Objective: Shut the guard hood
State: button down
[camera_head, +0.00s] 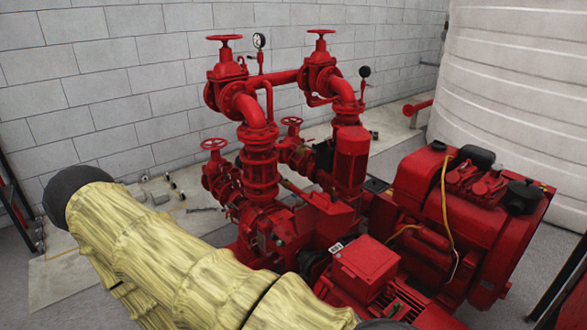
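The red pumpset fills the middle and right of the head view. An angular red sheet-like cover (328,222) sits low in the middle, between the pump (280,235) and the engine; it may be the guard hood, but I cannot tell for sure or see whether it is open. My arm, in a yellow wrinkled sleeve with dark ends, crosses the lower left and hides part of the pumpset's near side. My gripper is not visible in this view.
A red engine (465,225) stands at the right, with a red motor and its box (365,268) in front. Red pipes with handwheels (224,38) and gauges (259,40) rise behind. A white ribbed tank (520,90) and a grey block wall (110,80) close off the back.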

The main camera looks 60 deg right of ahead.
aim_at(335, 219)
jog(key=z, duration=0.45)
jog(key=i, duration=1.05)
jog(key=z, duration=0.9)
